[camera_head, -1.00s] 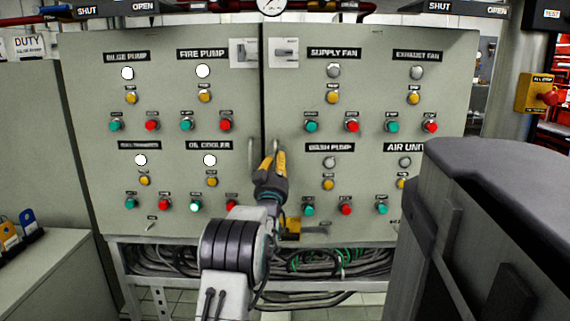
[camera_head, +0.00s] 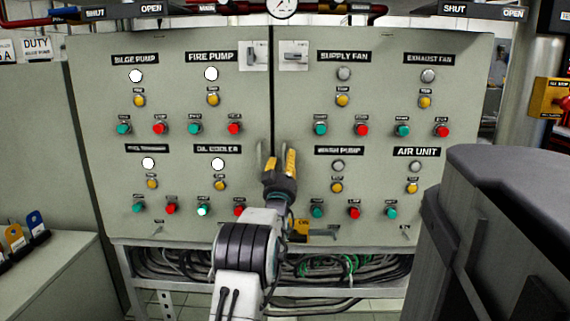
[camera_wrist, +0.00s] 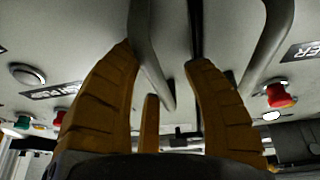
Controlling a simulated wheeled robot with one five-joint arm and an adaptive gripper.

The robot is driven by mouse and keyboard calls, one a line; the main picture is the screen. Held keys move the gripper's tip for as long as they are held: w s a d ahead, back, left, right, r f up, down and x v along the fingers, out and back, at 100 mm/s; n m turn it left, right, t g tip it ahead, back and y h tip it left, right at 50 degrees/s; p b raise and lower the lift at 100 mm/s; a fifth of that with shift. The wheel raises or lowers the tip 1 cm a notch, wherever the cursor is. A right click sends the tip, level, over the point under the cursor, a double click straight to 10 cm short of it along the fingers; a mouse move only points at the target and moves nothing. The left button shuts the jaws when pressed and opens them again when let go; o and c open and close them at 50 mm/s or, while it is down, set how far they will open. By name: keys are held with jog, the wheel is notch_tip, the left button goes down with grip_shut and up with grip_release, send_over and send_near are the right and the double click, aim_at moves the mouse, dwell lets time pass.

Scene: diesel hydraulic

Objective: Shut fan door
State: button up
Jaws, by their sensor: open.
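The fan door (camera_head: 385,110) is the grey right-hand panel door with the supply fan and exhaust fan labels. It looks nearly flush with the left door (camera_head: 175,110), with a thin dark gap between them. My gripper (camera_head: 279,160) is at the inner edge of the fan door, low beside the gap, and its yellow fingers are apart. In the wrist view, the fan door's grey bar handle (camera_wrist: 150,65) runs between the spread fingers of my gripper (camera_wrist: 165,60), nearer the left finger. Whether it touches a finger is unclear. The left door's handle (camera_wrist: 268,45) lies outside the right finger.
A large dark grey casing (camera_head: 500,210) stands close on the right. Cables (camera_head: 330,264) run in the open frame under the doors. A lower grey cabinet (camera_head: 45,265) is on the left. Buttons and lamps stick out from both doors.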

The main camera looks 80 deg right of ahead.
jog(key=shift+a, duration=0.1)
jog(key=v, duration=1.1)
jog(key=shift+a+f, duration=0.25)
jog(key=shift+a, duration=0.1)
dwell(0.8)
